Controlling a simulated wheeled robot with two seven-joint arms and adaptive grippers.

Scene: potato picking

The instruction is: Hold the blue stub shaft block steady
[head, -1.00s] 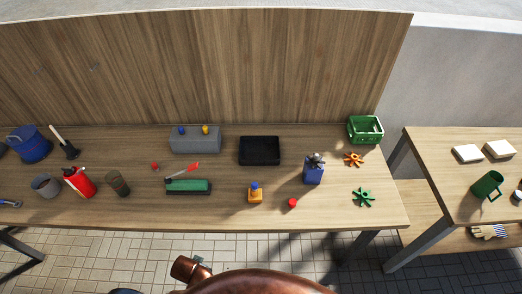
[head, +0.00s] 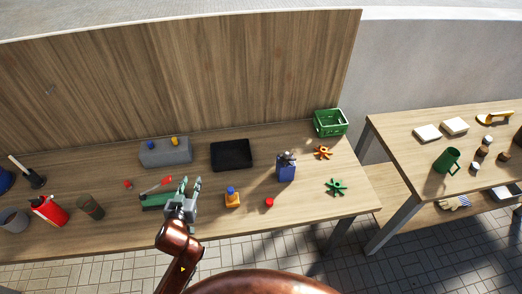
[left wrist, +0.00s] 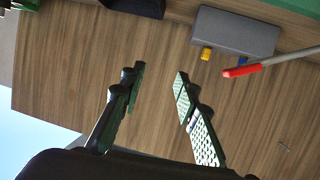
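A blue block (head: 286,173) with a grey metal part on its top stands upright right of the middle of the table in the head view. My left gripper (head: 190,183) is over the table's front part, well left of the blue block and apart from it. In the left wrist view its two fingers (left wrist: 158,88) are spread with only table wood between them, so it is open and empty. The blue block cannot be made out in the left wrist view. My right gripper is not in view.
An orange bottle-like block (head: 232,200) and a red cap (head: 269,203) stand between gripper and blue block. A black tray (head: 231,155), grey block (head: 166,153), green crate (head: 330,122) and green star knob (head: 336,187) are around. A green block (head: 153,201) is partly hidden by my gripper.

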